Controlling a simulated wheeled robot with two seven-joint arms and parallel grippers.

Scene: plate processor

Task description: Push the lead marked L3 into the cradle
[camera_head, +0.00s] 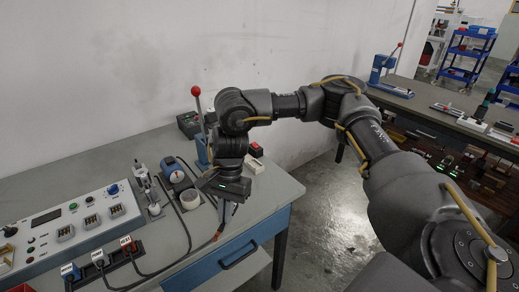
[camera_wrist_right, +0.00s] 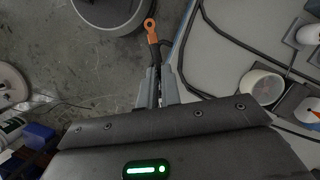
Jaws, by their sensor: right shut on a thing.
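My right gripper (camera_head: 221,207) is over the front right part of the table, pointing down. In the wrist view the right gripper (camera_wrist_right: 157,90) is shut on a black lead with an orange ring-shaped end (camera_wrist_right: 151,28), which sticks out beyond the fingertips. The orange end also shows below the gripper in the head view (camera_head: 216,237), near the table's front edge. I cannot tell which part is the cradle. My left gripper is not in view.
A control panel (camera_head: 38,222) with several sockets and knobs stands at the left. A clamp (camera_head: 144,178), a blue device (camera_head: 174,172) and a white cup (camera_head: 190,199) stand behind the cables. The white cup also shows in the wrist view (camera_wrist_right: 262,86). A red-knobbed lever (camera_head: 196,91) rises behind my gripper.

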